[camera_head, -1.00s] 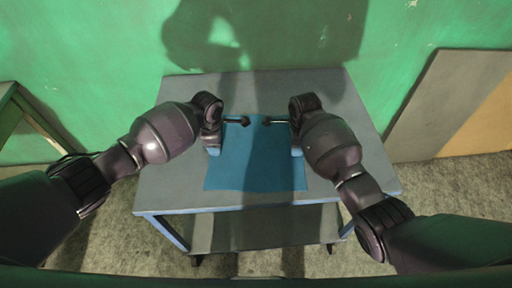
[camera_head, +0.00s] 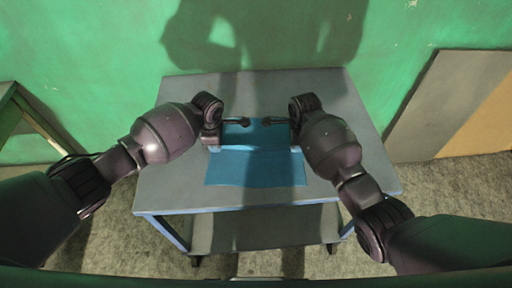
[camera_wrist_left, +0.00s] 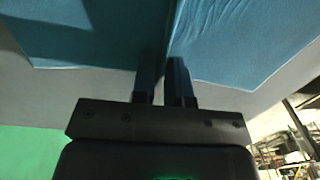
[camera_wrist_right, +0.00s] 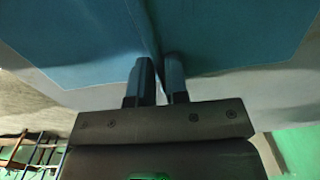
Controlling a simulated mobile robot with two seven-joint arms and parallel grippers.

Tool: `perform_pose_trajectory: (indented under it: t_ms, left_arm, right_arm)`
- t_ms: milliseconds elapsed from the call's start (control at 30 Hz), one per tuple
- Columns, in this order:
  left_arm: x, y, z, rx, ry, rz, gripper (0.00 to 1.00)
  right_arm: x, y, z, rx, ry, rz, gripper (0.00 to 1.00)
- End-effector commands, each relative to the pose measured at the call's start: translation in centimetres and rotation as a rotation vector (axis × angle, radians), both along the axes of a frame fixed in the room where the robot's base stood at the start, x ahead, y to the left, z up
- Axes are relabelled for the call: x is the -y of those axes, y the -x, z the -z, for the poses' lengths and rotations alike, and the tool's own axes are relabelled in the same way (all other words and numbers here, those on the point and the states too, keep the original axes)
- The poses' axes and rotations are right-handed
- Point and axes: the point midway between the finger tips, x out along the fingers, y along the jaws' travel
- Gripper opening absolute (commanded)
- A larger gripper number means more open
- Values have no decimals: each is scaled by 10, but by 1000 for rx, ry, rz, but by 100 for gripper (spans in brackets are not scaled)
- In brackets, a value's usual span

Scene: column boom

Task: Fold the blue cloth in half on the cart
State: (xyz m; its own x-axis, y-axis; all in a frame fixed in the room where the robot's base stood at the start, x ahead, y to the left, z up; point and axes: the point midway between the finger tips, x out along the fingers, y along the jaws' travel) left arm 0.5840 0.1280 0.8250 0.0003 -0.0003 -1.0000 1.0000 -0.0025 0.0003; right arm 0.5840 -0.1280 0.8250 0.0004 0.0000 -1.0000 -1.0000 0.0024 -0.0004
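The blue cloth (camera_head: 255,171) lies on the grey cart top (camera_head: 175,178). A lighter raised ridge crosses its middle from side to side, with one part of cloth beyond it and one nearer. My left gripper (camera_head: 213,148) is at the ridge's left end; in the left wrist view its fingers (camera_wrist_left: 163,70) are close together with raised cloth (camera_wrist_left: 172,35) between them. My right gripper (camera_head: 297,148) is at the ridge's right end; its fingers (camera_wrist_right: 158,68) pinch the cloth (camera_wrist_right: 150,30) likewise in the right wrist view. The arms cover the ridge's ends in the head view.
The cart's lower shelf (camera_head: 265,235) shows below the top. A green wall (camera_head: 100,60) stands behind. Boards (camera_head: 445,105) lean at the right, and a table or bench (camera_head: 20,120) stands at the left. The cart top is bare around the cloth.

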Motion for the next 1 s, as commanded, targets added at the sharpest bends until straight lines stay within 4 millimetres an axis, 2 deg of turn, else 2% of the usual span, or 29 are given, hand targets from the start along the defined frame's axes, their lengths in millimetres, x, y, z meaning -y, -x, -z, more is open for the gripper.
perform_pose_trajectory:
  t_ms: [167, 667, 1000]
  left_arm:
    - [-1, 1, 2, -2, -1, -1, 0]
    - [-1, 1, 0, -2, -2, -1, 0]
    - [0, -1, -18, 4, -1, 0, 0]
  right_arm:
    - [0, 1, 2, -3, 0, 1, 0]
    - [0, 1, 1, -3, 1, 1, 0]
    - [0, -1, -18, 3, 1, 0, 0]
